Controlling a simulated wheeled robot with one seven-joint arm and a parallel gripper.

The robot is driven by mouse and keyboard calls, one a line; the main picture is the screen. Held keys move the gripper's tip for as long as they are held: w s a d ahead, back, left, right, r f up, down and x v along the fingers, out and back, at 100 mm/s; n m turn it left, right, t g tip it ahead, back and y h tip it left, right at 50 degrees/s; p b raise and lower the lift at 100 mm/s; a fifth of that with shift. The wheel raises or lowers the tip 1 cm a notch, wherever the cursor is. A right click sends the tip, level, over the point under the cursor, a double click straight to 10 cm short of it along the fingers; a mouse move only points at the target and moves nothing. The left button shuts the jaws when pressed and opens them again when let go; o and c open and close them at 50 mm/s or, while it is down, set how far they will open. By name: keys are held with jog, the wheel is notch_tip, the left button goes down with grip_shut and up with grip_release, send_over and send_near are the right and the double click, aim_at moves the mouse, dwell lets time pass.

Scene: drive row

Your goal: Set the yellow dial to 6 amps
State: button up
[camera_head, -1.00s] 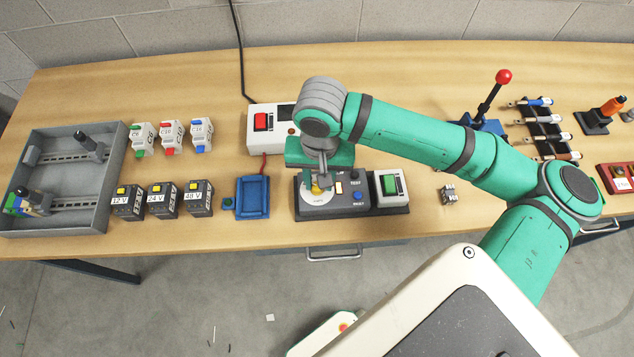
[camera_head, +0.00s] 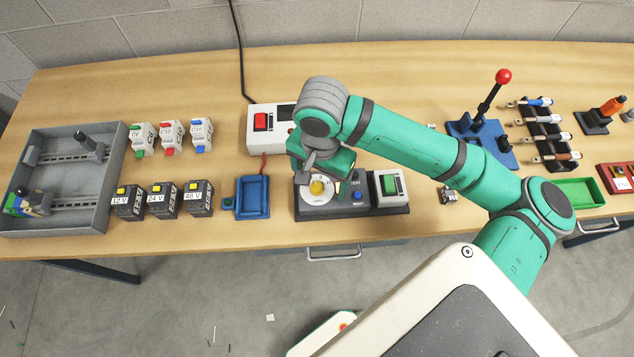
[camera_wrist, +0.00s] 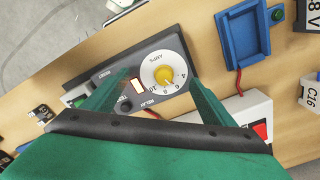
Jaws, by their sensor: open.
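The yellow dial (camera_head: 317,187) sits on a round white scale on the dark grey control box (camera_head: 345,203). In the wrist view the yellow dial (camera_wrist: 163,76) shows between my fingers, with numbers up to 10 around it. The pointer is too small to read surely. My gripper (camera_head: 322,168) is open and empty, above and just behind the dial. In the wrist view my gripper's (camera_wrist: 159,80) two green fingers stand apart on either side of the scale, and the knob looks clear of both.
A white-and-green rocker switch (camera_head: 390,185) adjoins the box on the right. A blue tray (camera_head: 253,197) lies to the left, and a white unit with a red switch (camera_head: 262,122) stands behind. Several labelled blocks (camera_head: 160,200) stand further left. Bare table lies in front of the box.

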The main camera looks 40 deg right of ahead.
aim_at(319, 185)
jog(key=shift+r, duration=3.5)
